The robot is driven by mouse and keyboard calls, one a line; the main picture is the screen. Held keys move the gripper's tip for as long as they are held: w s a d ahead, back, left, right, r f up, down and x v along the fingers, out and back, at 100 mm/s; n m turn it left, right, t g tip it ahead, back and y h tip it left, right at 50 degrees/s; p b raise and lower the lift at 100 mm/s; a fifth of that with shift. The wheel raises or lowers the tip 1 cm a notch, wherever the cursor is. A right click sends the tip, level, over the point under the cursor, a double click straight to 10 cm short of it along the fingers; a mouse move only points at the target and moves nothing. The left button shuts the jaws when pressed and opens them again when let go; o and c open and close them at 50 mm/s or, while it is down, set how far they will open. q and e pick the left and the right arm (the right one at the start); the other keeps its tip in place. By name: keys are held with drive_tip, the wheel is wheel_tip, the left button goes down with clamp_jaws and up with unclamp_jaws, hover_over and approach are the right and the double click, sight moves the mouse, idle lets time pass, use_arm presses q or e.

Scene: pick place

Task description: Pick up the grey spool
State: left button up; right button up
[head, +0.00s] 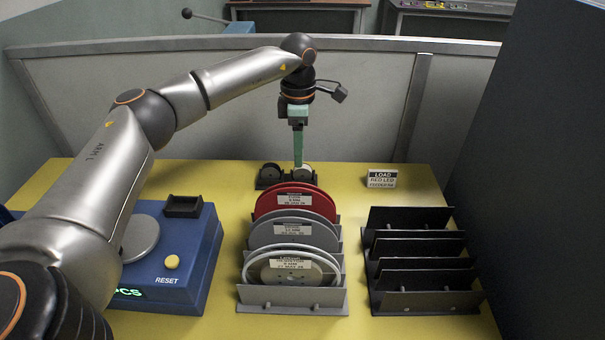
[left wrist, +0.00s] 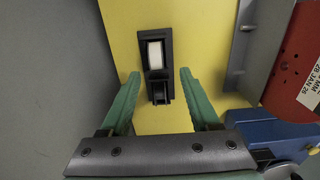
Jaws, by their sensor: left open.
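Two small spools stand in a black holder (left wrist: 146,74) at the back of the yellow table. One is dark grey (head: 270,172), on the left in the head view and lower in the left wrist view (left wrist: 159,93). The other is whitish (head: 304,171), with its pale rim up in the left wrist view (left wrist: 155,55). My left gripper (left wrist: 159,75) points down above the holder, its green fingers open, one on each side and apart from the spools. In the head view the left gripper (head: 298,162) partly hides the whitish spool. My right gripper is not in view.
A rack (head: 292,298) holds large red (head: 266,205), grey (head: 264,237) and whitish (head: 262,272) reels in front of the holder. An empty dark rack (head: 427,302) stands right. A blue machine (head: 203,258) is left; a small sign (head: 381,179) stands back right.

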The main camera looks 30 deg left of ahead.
sight(303, 173)
use_arm(q)
drive_tip(key=f, duration=0.5)
drive_tip(key=shift+w+f, duration=0.15)
drive_tip(key=shift+w, duration=0.15)
clamp_jaws()
